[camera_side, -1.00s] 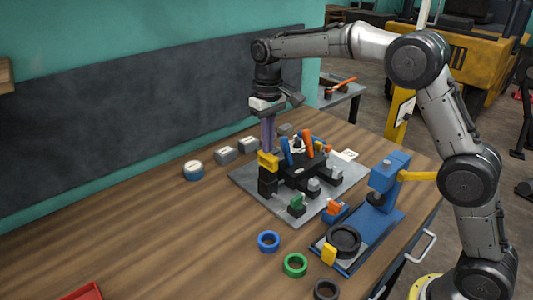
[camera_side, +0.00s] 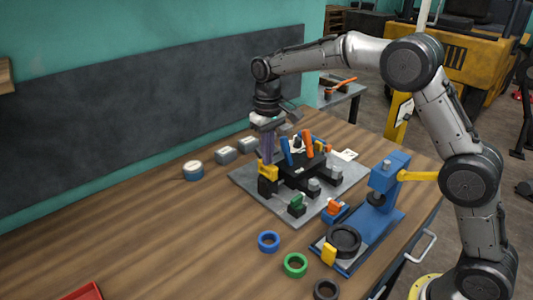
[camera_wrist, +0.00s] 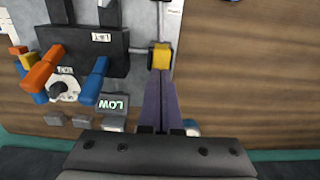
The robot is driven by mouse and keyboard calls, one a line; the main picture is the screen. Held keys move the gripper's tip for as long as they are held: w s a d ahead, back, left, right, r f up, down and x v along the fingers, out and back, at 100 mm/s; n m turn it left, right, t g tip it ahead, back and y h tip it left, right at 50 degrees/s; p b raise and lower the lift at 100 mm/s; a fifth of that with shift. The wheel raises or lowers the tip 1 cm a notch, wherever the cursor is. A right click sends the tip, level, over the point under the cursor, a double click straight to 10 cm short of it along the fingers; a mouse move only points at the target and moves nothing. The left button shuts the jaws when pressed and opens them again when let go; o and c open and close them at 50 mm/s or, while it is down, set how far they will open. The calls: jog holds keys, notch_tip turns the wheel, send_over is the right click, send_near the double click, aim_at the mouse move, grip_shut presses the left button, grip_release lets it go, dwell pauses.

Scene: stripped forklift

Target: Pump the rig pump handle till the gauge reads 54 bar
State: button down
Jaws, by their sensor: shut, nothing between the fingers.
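The yellow end of the pump handle (camera_side: 268,172) is at the left side of the black valve rig on the grey plate. It also shows in the wrist view (camera_wrist: 160,57), with a thin rod beyond it. My gripper (camera_side: 267,162) points down with its purple fingers shut and empty. Its fingertips are right at the top of the yellow end and appear to touch it; the wrist view shows them (camera_wrist: 160,74) just below it in the picture. A small dark display (camera_wrist: 113,104) shows "LOW". I cannot make out a bar figure in either view.
Blue levers (camera_wrist: 95,80) and orange levers (camera_wrist: 42,68) stand close to my fingers. A blue press (camera_side: 388,178) is right of the plate (camera_side: 244,180). Loose rings (camera_side: 268,241) lie in front. The table's left side is mostly clear.

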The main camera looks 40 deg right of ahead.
jog(key=shift+f, duration=0.3)
jog(key=shift+r, duration=2.55)
jog(key=shift+f, duration=0.1)
dwell(1.4)
dwell(1.0)
jog(key=shift+f, duration=2.5)
jog(key=shift+r, duration=2.55)
